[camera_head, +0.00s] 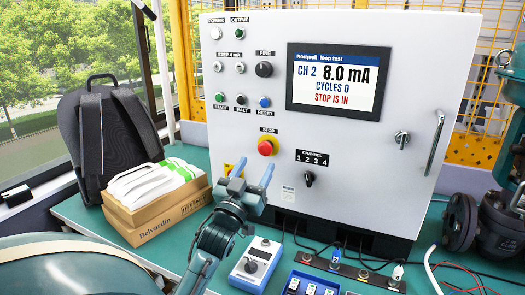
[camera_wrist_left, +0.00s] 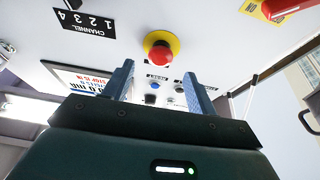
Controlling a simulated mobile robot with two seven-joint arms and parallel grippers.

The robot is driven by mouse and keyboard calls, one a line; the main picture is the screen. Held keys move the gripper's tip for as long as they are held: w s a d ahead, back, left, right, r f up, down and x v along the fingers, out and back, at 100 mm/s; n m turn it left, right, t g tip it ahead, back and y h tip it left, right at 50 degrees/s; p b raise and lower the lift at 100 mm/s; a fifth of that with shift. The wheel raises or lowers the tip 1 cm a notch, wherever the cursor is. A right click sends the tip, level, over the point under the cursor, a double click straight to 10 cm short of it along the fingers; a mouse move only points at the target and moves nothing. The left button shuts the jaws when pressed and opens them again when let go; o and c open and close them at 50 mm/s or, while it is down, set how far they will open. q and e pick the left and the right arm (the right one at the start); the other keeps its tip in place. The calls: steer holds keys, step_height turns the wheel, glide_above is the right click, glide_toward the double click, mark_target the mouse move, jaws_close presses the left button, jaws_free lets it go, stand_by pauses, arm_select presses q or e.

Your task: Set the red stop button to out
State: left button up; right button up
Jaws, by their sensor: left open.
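The red stop button (camera_head: 266,148) sits on a yellow ring on the front of the white control cabinet (camera_head: 420,75), under a STOP label. The cabinet's display (camera_head: 338,82) reads "STOP IS IN". My left gripper (camera_head: 249,172) is open and empty, just below and in front of the button, its blue fingers pointing up toward the panel. In the left wrist view the button (camera_wrist_left: 160,53) shows beyond and between the two fingertips (camera_wrist_left: 158,80), apart from them. My right gripper is not in view.
A channel selector knob (camera_head: 309,178) is right of the stop button, and smaller buttons and a FINE knob (camera_head: 263,69) are above. A blue device (camera_head: 257,262) and cables lie on the green bench below. A cardboard box (camera_head: 155,200) and backpack stand left.

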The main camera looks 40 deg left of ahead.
mark_target(264, 151)
arm_select(q)
steer(key=shift+p+x, duration=0.3)
steer(key=shift+x, duration=2.5)
steer(key=shift+c, duration=0.5)
jaws_close()
steer(key=shift+s+d+f+p, duration=0.1)
steer(key=shift+s+d+p, duration=0.1)
steer(key=shift+s+p, duration=0.3)
steer(key=shift+o, duration=0.5)
jaws_free()
